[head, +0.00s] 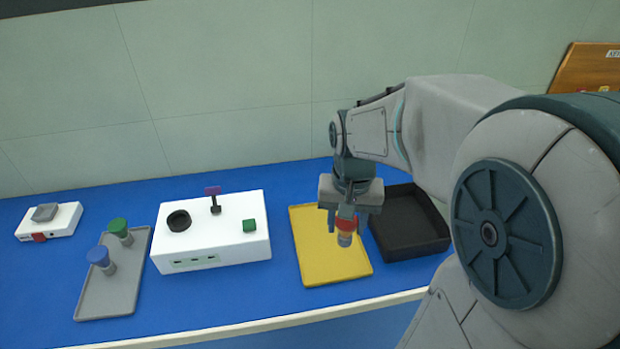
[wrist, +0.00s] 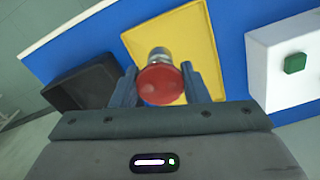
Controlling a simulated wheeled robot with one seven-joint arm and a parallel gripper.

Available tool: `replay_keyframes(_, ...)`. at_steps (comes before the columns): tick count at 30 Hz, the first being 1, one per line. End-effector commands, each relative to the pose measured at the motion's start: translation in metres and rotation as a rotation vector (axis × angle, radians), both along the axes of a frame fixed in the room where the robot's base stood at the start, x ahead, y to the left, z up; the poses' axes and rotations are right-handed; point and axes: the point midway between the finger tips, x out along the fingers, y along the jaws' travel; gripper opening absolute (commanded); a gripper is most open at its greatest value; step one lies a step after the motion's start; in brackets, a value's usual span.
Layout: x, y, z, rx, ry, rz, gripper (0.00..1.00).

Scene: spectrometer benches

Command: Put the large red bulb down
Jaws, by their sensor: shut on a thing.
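The large red bulb (head: 346,225) is held between the fingers of my gripper (head: 345,215), which is shut on it. In the head view it hangs over the yellow tray (head: 312,262), with its metal base pointing down. In the wrist view, the bulb's round red top (wrist: 160,86) sits between the two fingers of my gripper (wrist: 166,86), with the silvery base beyond it. The yellow tray (wrist: 195,40) shows behind the bulb and looks otherwise empty. I cannot tell exactly how far the base is above the tray.
A black bin (head: 412,247) stands just right of the yellow tray. A white instrument box (head: 215,240) with a green button stands left. A grey tray (head: 112,304) holds a blue bulb (head: 98,256) and a green bulb (head: 118,226). A small white device (head: 60,222) is far left.

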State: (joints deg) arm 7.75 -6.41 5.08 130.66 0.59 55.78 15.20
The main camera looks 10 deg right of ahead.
Motion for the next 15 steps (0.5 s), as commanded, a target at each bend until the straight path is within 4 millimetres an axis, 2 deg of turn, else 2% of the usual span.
replay_keyframes(9, 0.051, 0.008, -0.030, 0.001, 0.003, 0.003, 0.14)
replay_keyframes(15, 0.077, 0.013, -0.046, 0.001, 0.002, 0.005, 0.14)
